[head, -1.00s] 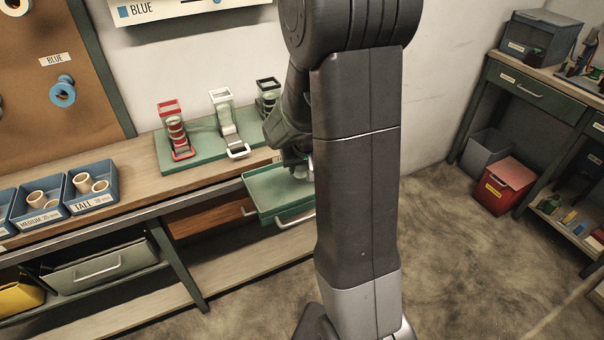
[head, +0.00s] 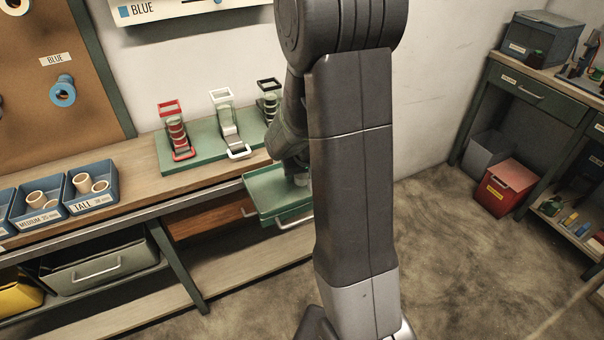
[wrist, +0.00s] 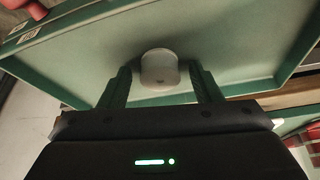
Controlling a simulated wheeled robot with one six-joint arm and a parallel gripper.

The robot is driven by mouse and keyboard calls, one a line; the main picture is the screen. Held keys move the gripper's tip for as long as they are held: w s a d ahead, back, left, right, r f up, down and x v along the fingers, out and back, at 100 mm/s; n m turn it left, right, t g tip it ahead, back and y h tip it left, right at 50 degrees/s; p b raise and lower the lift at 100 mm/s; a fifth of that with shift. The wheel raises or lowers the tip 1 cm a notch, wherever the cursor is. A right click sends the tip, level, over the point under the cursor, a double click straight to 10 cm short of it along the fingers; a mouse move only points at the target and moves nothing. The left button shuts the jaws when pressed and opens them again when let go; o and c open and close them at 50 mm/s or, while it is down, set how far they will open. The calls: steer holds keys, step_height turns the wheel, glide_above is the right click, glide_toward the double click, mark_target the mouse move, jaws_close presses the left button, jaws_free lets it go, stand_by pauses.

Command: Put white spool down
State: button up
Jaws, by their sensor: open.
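The white spool (wrist: 159,72) stands on the floor of the green tray (wrist: 225,45) in the wrist view. My gripper (wrist: 163,76) is open, with one finger on each side of the spool and a visible gap at both sides. My fingertips are hidden there by my own arm.
A green board (head: 190,158) on the bench holds red, white and black holders. Blue bins (head: 92,201) with tan tubes stand at the left. A red box (head: 503,187) stands on the floor at the right. The floor between is clear.

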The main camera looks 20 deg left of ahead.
steer(key=shift+s+d+r, duration=0.1)
steer(key=shift+r, duration=0.5)
steer(key=p+v, duration=0.1)
steer(key=v, duration=1)
steer(key=shift+s, duration=0.15)
steer(key=shift+c, duration=0.5)
